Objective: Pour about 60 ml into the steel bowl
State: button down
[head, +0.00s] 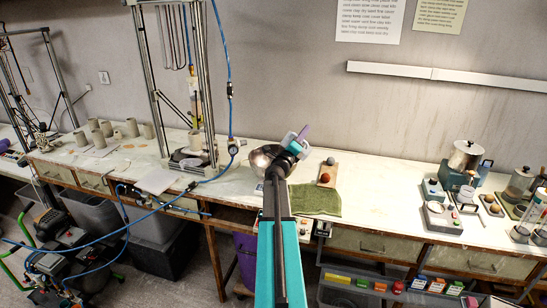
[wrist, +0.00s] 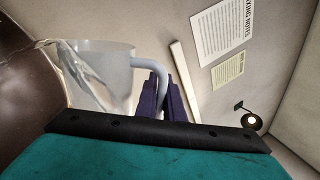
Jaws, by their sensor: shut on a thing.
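The steel bowl (head: 259,163) stands on the white bench, partly hidden behind my arm in the head view. A dark, curved surface at the left of the wrist view looks like the bowl (wrist: 25,95). My gripper (wrist: 160,95) has purple fingers shut on the handle of a translucent jug (wrist: 104,72). In the head view, my gripper (head: 302,132) and the jug (head: 289,141) are at the bowl's upper right. The jug is tilted, with clear liquid inside near its lip. Liquid seems to run over the lip at the bowl side. The level in the bowl is hidden.
A green cloth (head: 316,199) lies in front. A metal-framed machine (head: 205,90) stands left. Scales and a steel pot (head: 465,156) are far right.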

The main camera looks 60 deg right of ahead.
jog(key=shift+w+f+n, duration=0.25)
jog(key=shift+n, duration=0.25)
dwell(0.9)
jog(key=shift+s+d+r+m+g, duration=0.1)
jog(key=shift+s+r+m+g, duration=0.4)
jog(key=shift+r+m, duration=0.6)
jog(key=shift+s+f+m+g, duration=0.3)
jog(key=shift+s+f+m, duration=0.2)
jog(key=shift+m, duration=0.6)
jog(key=shift+s+d+f+m+y, duration=0.2)
jog(key=shift+m+y, duration=0.1)
jog(key=shift+m, duration=0.2)
jog(key=shift+s+g, duration=0.1)
jog(key=shift+g, duration=0.2)
jog(key=shift+s+d+f+m+y+b, duration=0.15)
jog(key=shift+s+m+y+b, duration=0.1)
jog(key=shift+s+m, duration=0.4)
jog(key=shift+s+d+f+m+y+b, duration=0.15)
jog(key=shift+s+m, duration=0.25)
jog(key=shift+m, duration=0.45)
jog(key=shift+r, duration=0.1)
jog(key=shift+g, duration=0.4)
